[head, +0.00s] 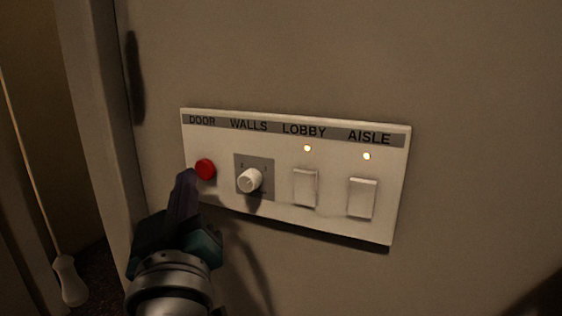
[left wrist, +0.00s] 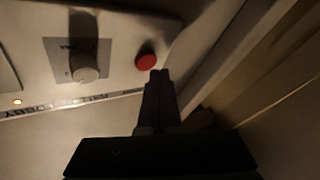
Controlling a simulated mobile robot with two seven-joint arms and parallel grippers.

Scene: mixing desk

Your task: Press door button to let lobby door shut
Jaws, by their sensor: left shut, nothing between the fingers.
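The red door button (head: 205,169) sits under the word DOOR at the left end of a white wall panel (head: 230,206). My left gripper (head: 187,173) is shut and empty, with its fingertips just beside the button at its lower left. In the left wrist view the red button (left wrist: 146,62) shows just past the tips of the closed fingers (left wrist: 158,74). I cannot tell whether the fingertips touch it. The lobby door cannot be made out. My right gripper is not in view.
Right of the button are the WALLS knob (head: 249,180), the LOBBY switch (head: 305,187) and the AISLE switch (head: 362,198). Lights glow above both switches. A cord with a pale handle (head: 69,281) hangs at the left, beyond the wall edge.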

